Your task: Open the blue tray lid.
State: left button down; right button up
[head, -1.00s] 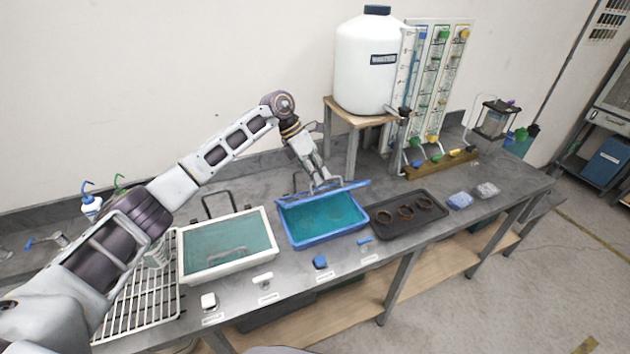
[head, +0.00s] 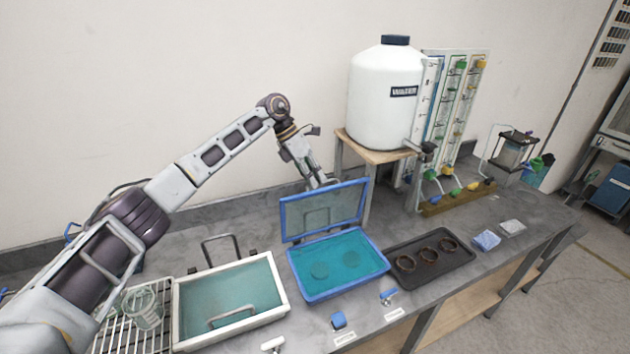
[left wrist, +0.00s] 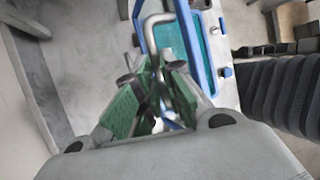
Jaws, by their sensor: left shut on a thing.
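The blue tray (head: 338,293) sits on the bench in the head view, with teal liquid and faint round shapes inside. Its blue-framed clear lid (head: 283,222) stands up, roughly upright, along the tray's back edge. My left gripper (head: 318,182) is behind the top of the lid. In the left wrist view the green-padded fingers of my left gripper (left wrist: 157,95) are shut on the bent metal handle (left wrist: 152,30) of the lid. The blue lid frame (left wrist: 194,45) lies just beyond. The exact grip is partly hidden in the head view. My right gripper is not in view.
A white tray (head: 281,290) stands left of the blue tray, by a wire rack (head: 108,338). A dark tray (head: 463,263) with brown rings is at right. A large white tank (head: 385,110) on a wooden stand (head: 375,155) is close behind the lid.

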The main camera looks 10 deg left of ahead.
pick_arm(q)
jog(key=shift+w+a+f, duration=0.15)
jog(key=shift+a+f, duration=0.1)
jog(key=shift+f, duration=0.2)
jog(key=shift+w+a+f, duration=0.1)
jog(key=shift+a+f, duration=0.1)
jog(key=shift+f, duration=0.25)
jog(key=c, duration=1.9)
grip_release()
jog(key=shift+o, duration=1.4)
jog(key=shift+d, duration=0.1)
jog(key=shift+o, duration=0.5)
jog(key=shift+w, duration=0.25)
jog(key=v, duration=1.2)
jog(key=shift+r, duration=0.15)
